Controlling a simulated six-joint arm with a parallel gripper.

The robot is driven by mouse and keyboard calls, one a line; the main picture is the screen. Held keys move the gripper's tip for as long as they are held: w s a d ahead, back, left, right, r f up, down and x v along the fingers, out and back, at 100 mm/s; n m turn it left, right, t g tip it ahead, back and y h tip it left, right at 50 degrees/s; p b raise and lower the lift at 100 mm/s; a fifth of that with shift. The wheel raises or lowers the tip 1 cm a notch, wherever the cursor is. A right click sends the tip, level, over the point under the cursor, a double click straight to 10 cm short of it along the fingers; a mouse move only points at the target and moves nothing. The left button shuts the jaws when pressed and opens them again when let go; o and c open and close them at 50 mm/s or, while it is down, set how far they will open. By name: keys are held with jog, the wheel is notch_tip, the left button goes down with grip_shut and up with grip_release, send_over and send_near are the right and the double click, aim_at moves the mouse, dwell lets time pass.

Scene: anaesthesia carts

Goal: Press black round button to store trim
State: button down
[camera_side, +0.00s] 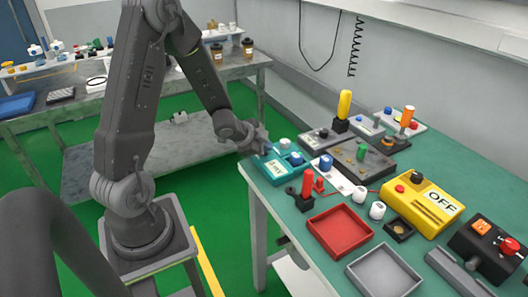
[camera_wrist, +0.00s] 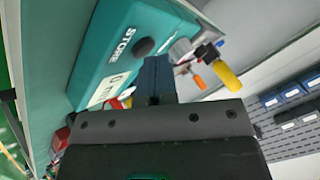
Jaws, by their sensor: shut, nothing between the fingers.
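The black round button (camera_wrist: 144,46) sits on a teal box (camera_wrist: 92,60) beside the word STORE, in the wrist view. The teal box also shows in the side view (camera_side: 270,168), at the near left corner of the green table; I cannot make out the black button there. My gripper (camera_side: 262,142) is shut and empty, over the far left part of the box. In the wrist view its fingertips (camera_wrist: 156,62) are just below and right of the button. I cannot tell whether they touch the box.
A blue knob (camera_side: 296,158) and a white knob (camera_side: 284,143) are beside my gripper. A red tray (camera_side: 340,231), a grey tray (camera_side: 384,272) and a yellow OFF box (camera_side: 423,204) stand further right. A yellow-handled lever (camera_side: 344,104) rises behind.

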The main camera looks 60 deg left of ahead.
jog(key=shift+r, duration=0.75)
jog(key=shift+r, duration=2.5)
